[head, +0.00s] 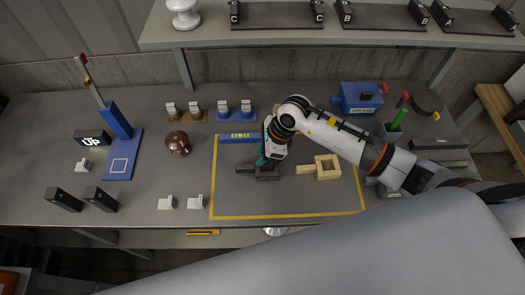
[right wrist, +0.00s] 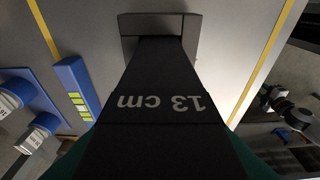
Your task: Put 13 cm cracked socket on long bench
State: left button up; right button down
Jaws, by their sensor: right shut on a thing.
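A dark piece marked "13 cm" (right wrist: 160,80) fills the middle of the right wrist view, its label upside down. In the head view this dark socket (head: 266,173) is low over the yellow-outlined area, with a bar toward the left. My right gripper (head: 264,161) is shut on it from above, its teal fingers showing at the lower sides of the wrist view. I cannot tell whether the socket touches the surface, and I see no crack. The long grey bench (head: 130,205) spans the head view. My left gripper is not in view.
A wooden square frame with a handle (head: 327,167) lies right of the socket. A blue labelled bar (head: 240,139) lies behind it. A copper-brown pot (head: 177,144) and blue stand (head: 117,120) are left. A blue box (head: 360,98) is at back right. A raised shelf (head: 200,37) runs behind.

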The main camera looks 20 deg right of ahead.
jog(key=shift+f, duration=0.2)
jog(key=shift+f, duration=0.15)
jog(key=c, duration=1.1)
grip_release()
jog(key=shift+o, duration=0.2)
jog(key=shift+s, duration=0.1)
